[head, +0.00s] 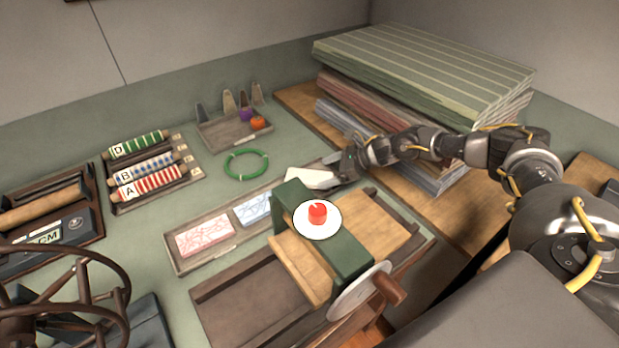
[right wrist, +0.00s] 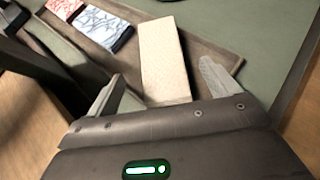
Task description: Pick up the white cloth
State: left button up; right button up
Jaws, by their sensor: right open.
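The white cloth (head: 310,179) is a pale folded block lying in the right part of a long shallow tray (head: 180,262). My right gripper (head: 343,172) is at its right end in the head view. In the right wrist view the white cloth (right wrist: 163,58) lies between the two spread fingers of my right gripper (right wrist: 163,86), which is open. The near end of the cloth is hidden by the gripper body. My left gripper is not in view.
A red-patterned cloth (head: 206,236) and a blue-patterned cloth (head: 254,208) lie in the same tray. A green press with a crank wheel (head: 360,290) stands in front. Stacked sheets (head: 420,75) rise behind my right arm. A green ring (head: 246,165) lies behind the tray.

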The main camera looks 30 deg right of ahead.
aim_at(310, 176)
jog(key=shift+w+a, duration=0.2)
jog(key=shift+a, duration=0.15)
jog(key=p+x, duration=0.2)
jog(key=x, duration=0.2)
jog(key=shift+w+f, duration=0.25)
jog(key=c, duration=1.2)
jog(key=shift+o, duration=0.2)
jog(key=shift+r, duration=0.1)
